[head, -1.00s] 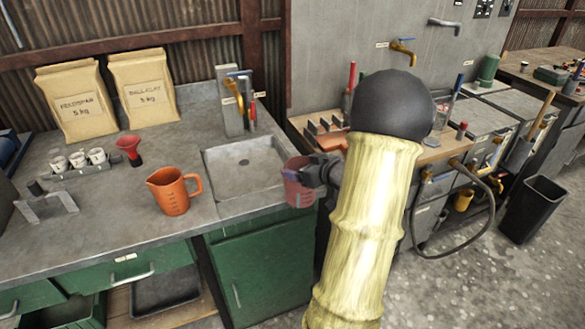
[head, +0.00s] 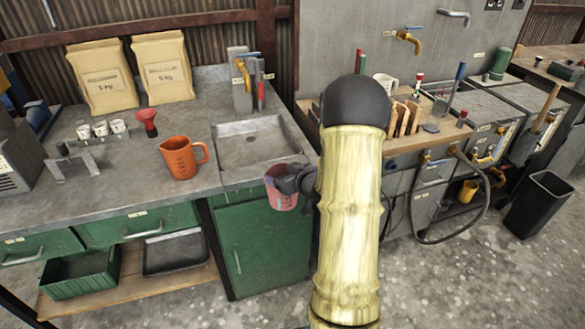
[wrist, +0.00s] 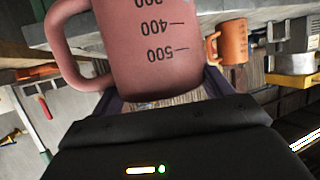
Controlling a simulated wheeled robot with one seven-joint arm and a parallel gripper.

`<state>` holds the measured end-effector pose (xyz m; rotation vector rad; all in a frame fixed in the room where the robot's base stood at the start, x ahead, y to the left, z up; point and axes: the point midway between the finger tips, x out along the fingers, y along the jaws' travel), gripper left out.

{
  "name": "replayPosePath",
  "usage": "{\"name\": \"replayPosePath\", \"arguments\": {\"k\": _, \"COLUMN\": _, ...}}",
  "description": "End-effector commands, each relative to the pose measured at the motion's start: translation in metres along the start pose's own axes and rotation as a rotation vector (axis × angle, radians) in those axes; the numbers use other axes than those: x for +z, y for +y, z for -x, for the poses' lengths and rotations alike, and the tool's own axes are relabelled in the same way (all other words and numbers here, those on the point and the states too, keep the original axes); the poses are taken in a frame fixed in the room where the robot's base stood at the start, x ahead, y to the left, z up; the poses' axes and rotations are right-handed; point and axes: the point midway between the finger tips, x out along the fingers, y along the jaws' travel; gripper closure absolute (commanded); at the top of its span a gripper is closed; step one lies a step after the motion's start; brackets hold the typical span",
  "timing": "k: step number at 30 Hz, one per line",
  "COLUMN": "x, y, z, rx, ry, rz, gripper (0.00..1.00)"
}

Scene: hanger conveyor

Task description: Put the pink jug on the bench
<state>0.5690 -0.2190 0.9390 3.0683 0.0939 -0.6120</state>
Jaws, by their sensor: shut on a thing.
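The pink jug (head: 281,187) is held in my gripper (head: 291,181), in front of the sink's front edge in the head view. In the wrist view the pink jug (wrist: 150,50) fills the upper middle, with its handle at left and dark volume marks that read upside down. My gripper is shut on it; the fingertips are mostly hidden by the jug and my arm. The grey bench (head: 115,180) lies to the left, with a sunken sink (head: 250,142) at its right end. An orange jug (head: 182,158) stands upright on the bench, left of the sink; it also shows in the wrist view (wrist: 232,42).
A red funnel (head: 147,122), several white cups (head: 101,129) and a grey metal stand (head: 72,165) stand on the bench. Two paper sacks (head: 163,67) are at the back. Bare bench top lies around the orange jug. A black bin (head: 540,208) stands at right.

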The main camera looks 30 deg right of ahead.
Motion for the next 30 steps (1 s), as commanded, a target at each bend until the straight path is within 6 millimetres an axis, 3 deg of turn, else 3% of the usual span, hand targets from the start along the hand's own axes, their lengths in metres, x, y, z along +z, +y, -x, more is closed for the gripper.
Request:
{"name": "replayPosePath", "arguments": {"k": 5, "x": 0.022, "y": -0.048, "z": -0.038, "rx": -0.015, "ry": -0.003, "rz": 0.002, "gripper": 0.77}}
{"name": "replayPosePath", "arguments": {"k": 9, "x": 0.055, "y": -0.095, "z": -0.069, "rx": -0.010, "ry": -0.007, "rz": 0.000, "gripper": 0.77}}
{"name": "replayPosePath", "arguments": {"k": 13, "x": 0.091, "y": -0.139, "z": -0.089, "rx": 0.003, "ry": -0.008, "rz": -0.004, "gripper": 0.77}}
{"name": "replayPosePath", "arguments": {"k": 18, "x": 0.141, "y": -0.184, "z": -0.099, "rx": 0.029, "ry": -0.008, "rz": -0.011, "gripper": 0.77}}
{"name": "replayPosePath", "arguments": {"k": 24, "x": 0.173, "y": -0.206, "z": -0.099, "rx": 0.052, "ry": 0.000, "rz": -0.019, "gripper": 0.77}}
{"name": "replayPosePath", "arguments": {"k": 30, "x": 0.176, "y": -0.207, "z": -0.099, "rx": 0.058, "ry": 0.003, "rz": -0.022, "gripper": 0.77}}
